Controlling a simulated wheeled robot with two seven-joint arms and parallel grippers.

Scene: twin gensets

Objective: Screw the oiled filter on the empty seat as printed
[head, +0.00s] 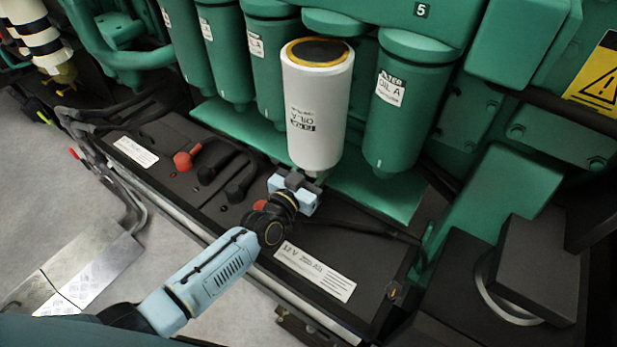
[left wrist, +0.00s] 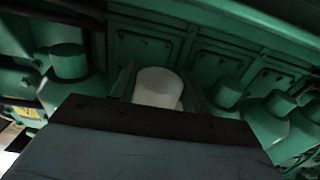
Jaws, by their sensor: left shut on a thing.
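A white oil filter (head: 318,105) with a dark top ringed in amber stands upright, slightly tilted, in front of the row of green filters. My left gripper (head: 298,188) is shut on its lower end. In the left wrist view the white filter (left wrist: 158,87) shows beyond the dark gripper body. A green seat (head: 334,22) is behind and above the filter's top; the filter looks apart from it, and its underside is hidden. My right gripper is in neither view.
Green filters (head: 404,105) hang on both sides, close to the white one. Below is a black battery (head: 228,205) with a red terminal cap (head: 187,159) and cables. A black box (head: 536,268) stands at the right. Open floor (head: 50,205) lies at the left.

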